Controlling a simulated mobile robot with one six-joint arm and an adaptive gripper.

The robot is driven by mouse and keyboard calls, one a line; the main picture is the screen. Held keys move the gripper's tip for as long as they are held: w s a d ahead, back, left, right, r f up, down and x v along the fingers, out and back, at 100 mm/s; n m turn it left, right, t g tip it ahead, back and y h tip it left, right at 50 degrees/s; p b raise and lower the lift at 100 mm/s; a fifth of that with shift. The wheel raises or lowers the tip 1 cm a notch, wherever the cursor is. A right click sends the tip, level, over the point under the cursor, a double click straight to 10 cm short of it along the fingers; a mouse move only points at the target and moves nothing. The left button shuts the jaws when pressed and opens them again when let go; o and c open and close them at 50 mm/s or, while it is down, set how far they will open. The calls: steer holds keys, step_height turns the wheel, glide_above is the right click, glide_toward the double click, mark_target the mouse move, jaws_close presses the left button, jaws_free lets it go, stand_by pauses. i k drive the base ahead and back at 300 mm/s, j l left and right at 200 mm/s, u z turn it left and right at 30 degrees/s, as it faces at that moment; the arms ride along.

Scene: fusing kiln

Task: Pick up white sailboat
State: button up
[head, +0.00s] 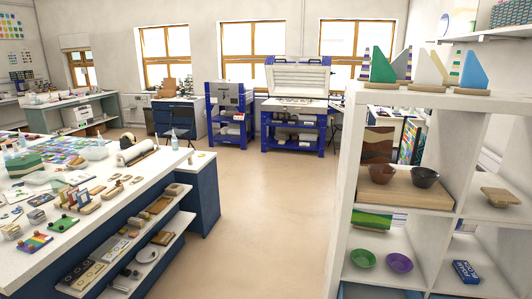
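A white sailboat (427,71) stands on top of the white shelf unit (490,102) at the right, on a small tan base. It is in the middle of a row, between a green sailboat (382,68) on its left and a blue sailboat (473,71) on its right. It stands upright, with pale cream-white sails. My gripper is not in view.
Slim striped pieces stand among the sailboats. The cubbies below hold bowls (424,177), plates (399,263) and a blue box (466,271). A cluttered worktable (185,172) is at the left; open floor (270,215) lies between it and the shelf.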

mark_target(427, 78)
steer(key=z, duration=0.95)
